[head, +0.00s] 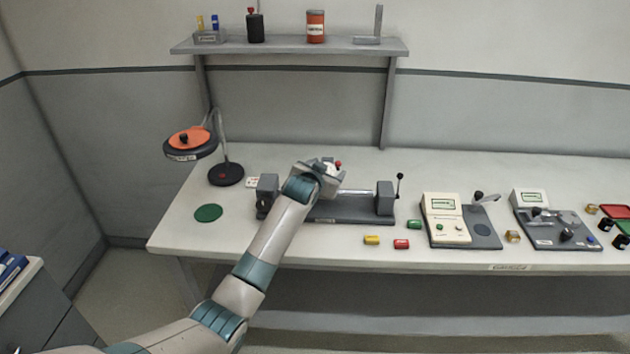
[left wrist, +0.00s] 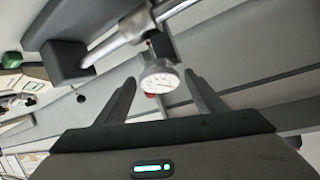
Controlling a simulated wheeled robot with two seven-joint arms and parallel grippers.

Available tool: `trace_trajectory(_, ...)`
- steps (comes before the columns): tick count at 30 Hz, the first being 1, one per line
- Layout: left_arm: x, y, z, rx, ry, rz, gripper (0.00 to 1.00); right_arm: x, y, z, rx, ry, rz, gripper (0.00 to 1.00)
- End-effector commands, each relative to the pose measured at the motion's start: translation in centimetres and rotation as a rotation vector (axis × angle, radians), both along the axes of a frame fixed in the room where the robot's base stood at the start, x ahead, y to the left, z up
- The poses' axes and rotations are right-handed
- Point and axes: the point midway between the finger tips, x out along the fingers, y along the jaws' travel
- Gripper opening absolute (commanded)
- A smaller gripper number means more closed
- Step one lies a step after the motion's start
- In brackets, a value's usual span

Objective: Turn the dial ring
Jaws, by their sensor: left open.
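A round dial (left wrist: 158,78) with a white face and grey rim shows in the left wrist view. It is beside the metal rod (left wrist: 125,32) and seems joined to it by a short dark stem. My left gripper (left wrist: 162,84) is open, with one finger on each side of the dial in the picture; contact cannot be told. In the head view my left gripper (head: 322,174) is over the fixture base (head: 350,208) and hides most of the dial. The rod (head: 358,192) runs between two grey end blocks (head: 385,198). My right gripper is out of view.
A black-knobbed lever (head: 399,188) stands at the right block. A yellow block (head: 371,240) and a red block (head: 401,244) lie in front. A cream meter box (head: 444,217) stands to the right. A lamp-like stand (head: 226,173) and green disc (head: 208,213) are left. A shelf (head: 290,46) is above.

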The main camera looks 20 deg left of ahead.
Motion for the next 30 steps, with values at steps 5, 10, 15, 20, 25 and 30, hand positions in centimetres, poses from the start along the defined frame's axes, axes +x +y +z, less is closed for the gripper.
trace_trajectory(5, -1.4, 0.0, 0.4, 0.000, -0.001, 0.000, 0.62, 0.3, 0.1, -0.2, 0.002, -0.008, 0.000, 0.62)
trace_trajectory(10, -3.4, -0.1, 1.1, 0.000, -0.002, 0.000, 0.62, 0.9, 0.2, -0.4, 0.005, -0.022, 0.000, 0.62)
trace_trajectory(15, -5.7, -0.2, 1.9, 0.000, -0.002, 0.000, 0.62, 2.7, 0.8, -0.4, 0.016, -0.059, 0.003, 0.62)
trace_trajectory(20, -8.0, -0.2, 2.8, 0.000, -0.002, 0.000, 0.62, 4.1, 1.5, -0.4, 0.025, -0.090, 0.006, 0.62)
trace_trajectory(25, -10.6, -0.3, 3.7, 0.000, -0.002, 0.000, 0.62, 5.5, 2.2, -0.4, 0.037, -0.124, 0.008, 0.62)
trace_trajectory(30, -13.1, -0.4, 4.7, 0.000, -0.001, 0.000, 0.62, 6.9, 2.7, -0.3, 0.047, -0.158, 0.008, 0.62)
